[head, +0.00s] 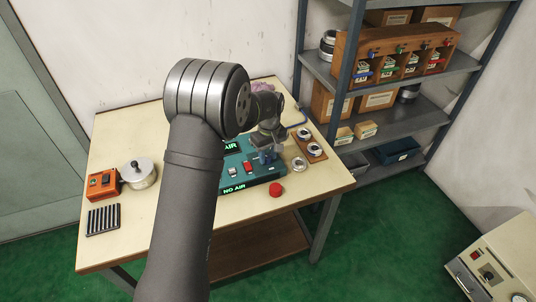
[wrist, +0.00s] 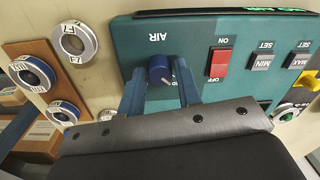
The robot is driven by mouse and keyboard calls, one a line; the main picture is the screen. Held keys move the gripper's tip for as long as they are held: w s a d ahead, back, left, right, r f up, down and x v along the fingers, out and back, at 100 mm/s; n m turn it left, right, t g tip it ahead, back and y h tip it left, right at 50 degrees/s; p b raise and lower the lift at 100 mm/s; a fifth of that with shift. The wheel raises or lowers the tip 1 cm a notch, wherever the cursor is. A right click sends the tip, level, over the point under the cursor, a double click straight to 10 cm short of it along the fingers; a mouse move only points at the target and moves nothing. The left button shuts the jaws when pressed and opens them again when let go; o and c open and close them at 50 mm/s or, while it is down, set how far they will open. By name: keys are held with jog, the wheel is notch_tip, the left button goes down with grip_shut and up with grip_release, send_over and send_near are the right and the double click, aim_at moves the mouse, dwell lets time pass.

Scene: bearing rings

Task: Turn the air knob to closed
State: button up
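The air knob is a dark blue round knob (wrist: 160,70) on the teal control panel (wrist: 205,32), below the upside-down word AIR in the wrist view. My gripper (wrist: 160,84) has two blue fingers, one on each side of the knob. The fingers are spread, with the knob between their tips; whether they touch it is hard to tell. The knob's pointer and part of the lettering beside it are hidden. In the head view my gripper (head: 265,157) is over the panel (head: 262,179), and the knob is hidden behind it.
A red switch (wrist: 220,62) and grey SET buttons (wrist: 262,62) sit right of the knob. Several bearing rings (wrist: 34,73) lie left of the panel in the wrist view. A red round button (head: 276,188), a metal pot (head: 139,173) and an orange box (head: 102,184) stand on the table.

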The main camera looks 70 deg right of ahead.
aim_at(269, 155)
jog(key=shift+o, duration=1.1)
notch_tip(269, 155, up, 18)
jog(key=shift+s+d+f, duration=0.15)
jog(key=shift+d+f, duration=0.05)
jog(key=shift+f, duration=0.05)
jog(key=shift+f, duration=0.1)
jog(key=f, duration=1.7)
jog(key=shift+a+f, duration=0.15)
jog(key=shift+a, duration=0.05)
